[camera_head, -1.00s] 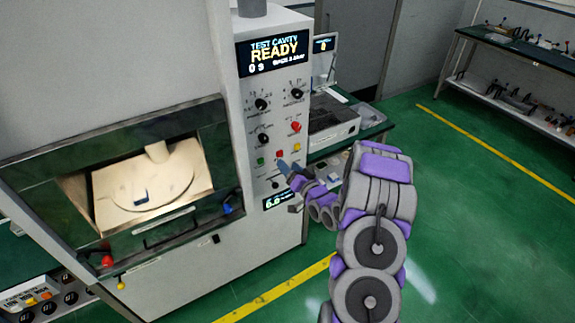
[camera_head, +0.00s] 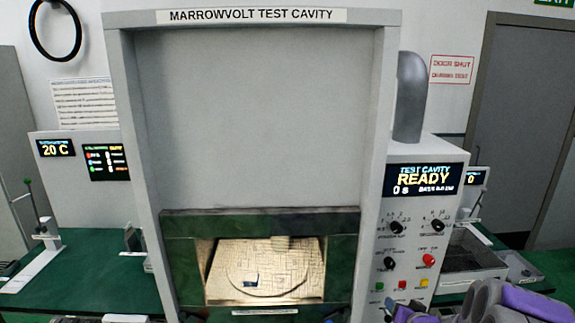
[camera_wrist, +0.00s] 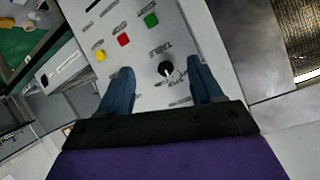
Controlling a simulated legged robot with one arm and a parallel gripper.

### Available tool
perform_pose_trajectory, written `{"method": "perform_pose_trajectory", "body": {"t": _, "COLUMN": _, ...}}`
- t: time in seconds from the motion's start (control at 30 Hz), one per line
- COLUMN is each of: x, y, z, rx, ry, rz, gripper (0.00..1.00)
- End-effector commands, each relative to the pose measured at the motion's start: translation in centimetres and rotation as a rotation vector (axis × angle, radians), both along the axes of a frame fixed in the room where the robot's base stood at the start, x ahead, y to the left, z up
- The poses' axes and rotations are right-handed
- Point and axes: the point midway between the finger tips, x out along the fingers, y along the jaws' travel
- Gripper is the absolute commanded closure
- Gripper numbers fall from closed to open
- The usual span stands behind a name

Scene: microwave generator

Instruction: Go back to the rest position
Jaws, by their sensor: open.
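My gripper (camera_wrist: 160,95) is open and empty in the wrist view, its two blue fingers apart in front of the grey control panel. A black knob (camera_wrist: 166,69) shows between the fingers, with green, red and yellow buttons beyond it; I cannot tell whether a finger touches the panel. In the head view, purple and grey parts of my arm show at the bottom right, below the control panel (camera_head: 411,261). The panel's display (camera_head: 425,180) reads READY and 0 s. The lit cavity (camera_head: 268,270) holds a round plate with a small dark blue object (camera_head: 250,280) on it.
The test cavity cabinet (camera_head: 258,125) fills the middle of the head view. A green bench (camera_head: 75,270) with a clamp stand (camera_head: 47,235) is at left. Another instrument (camera_head: 470,258) sits on the bench at right, near a grey door (camera_head: 520,130).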

Motion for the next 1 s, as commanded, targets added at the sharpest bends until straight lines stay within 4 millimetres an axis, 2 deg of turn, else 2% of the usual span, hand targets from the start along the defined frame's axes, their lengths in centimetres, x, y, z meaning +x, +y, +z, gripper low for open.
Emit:
{"method": "perform_pose_trajectory", "body": {"t": 0.17, "x": -2.8, "y": 2.1, "z": 1.4, "rx": -0.103, "ry": 0.187, "rz": 0.008, "gripper": 0.34}}
{"method": "perform_pose_trajectory", "body": {"t": 0.27, "x": -5.3, "y": 3.3, "z": 2.0, "rx": -0.146, "ry": 0.296, "rz": 0.010, "gripper": 0.34}}
{"method": "perform_pose_trajectory", "body": {"t": 0.47, "x": -11.5, "y": 6.2, "z": 3.4, "rx": -0.202, "ry": 0.511, "rz": 0.024, "gripper": 0.34}}
{"method": "perform_pose_trajectory", "body": {"t": 0.77, "x": -23.6, "y": 11.4, "z": 5.5, "rx": -0.225, "ry": 0.824, "rz": 0.090, "gripper": 0.34}}
{"method": "perform_pose_trajectory", "body": {"t": 1.0, "x": -34.9, "y": 16.0, "z": 6.8, "rx": -0.198, "ry": 1.061, "rz": 0.200, "gripper": 0.34}}
